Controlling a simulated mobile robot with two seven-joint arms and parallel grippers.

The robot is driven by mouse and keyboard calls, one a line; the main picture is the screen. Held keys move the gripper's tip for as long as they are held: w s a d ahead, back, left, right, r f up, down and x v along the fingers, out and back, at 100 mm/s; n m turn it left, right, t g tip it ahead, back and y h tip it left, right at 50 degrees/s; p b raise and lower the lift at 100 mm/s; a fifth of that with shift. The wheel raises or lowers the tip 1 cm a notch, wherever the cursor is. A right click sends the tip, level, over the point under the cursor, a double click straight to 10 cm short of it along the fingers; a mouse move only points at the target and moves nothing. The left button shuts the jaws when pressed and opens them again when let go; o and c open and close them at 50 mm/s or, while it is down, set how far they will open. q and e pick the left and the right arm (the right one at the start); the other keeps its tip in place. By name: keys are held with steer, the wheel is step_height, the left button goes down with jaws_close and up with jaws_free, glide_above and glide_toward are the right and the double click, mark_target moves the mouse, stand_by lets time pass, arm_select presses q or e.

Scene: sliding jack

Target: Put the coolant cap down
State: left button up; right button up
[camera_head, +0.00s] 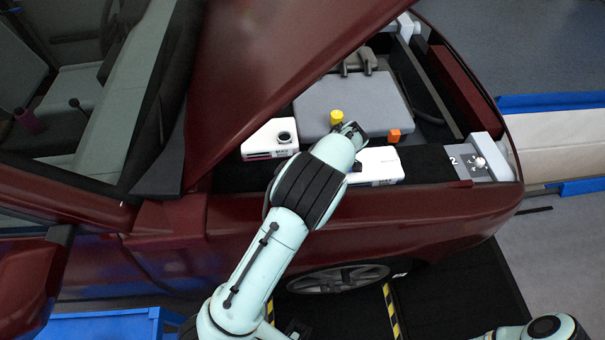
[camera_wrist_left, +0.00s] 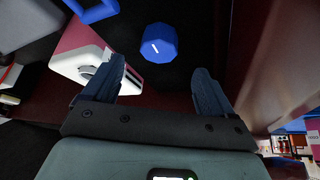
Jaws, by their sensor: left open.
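A blue cap (camera_wrist_left: 158,43) with a white mark on top sits just beyond and between my left gripper's fingertips in the left wrist view, over a dark surface. It is not visible in the head view, and I cannot tell which cap is the coolant one. My left gripper (camera_wrist_left: 163,80) is open, its fingers apart and nothing between them. In the head view, my left arm reaches over the fender, and the gripper (camera_head: 350,129) is small and partly hidden at the engine bay. A white box with a dark round opening (camera_head: 270,139) is left of it. My right gripper is not in view.
A yellow cap (camera_head: 336,117) stands at a grey cover (camera_head: 350,102), with an orange cap (camera_head: 394,135) to the right. A second white box (camera_head: 376,166) is beside my arm. The raised red hood (camera_head: 270,65) overhangs the left side. A silver-knobbed panel (camera_head: 470,164) is at right.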

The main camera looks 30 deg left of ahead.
arm_select(q)
steer(key=shift+v, duration=2.4)
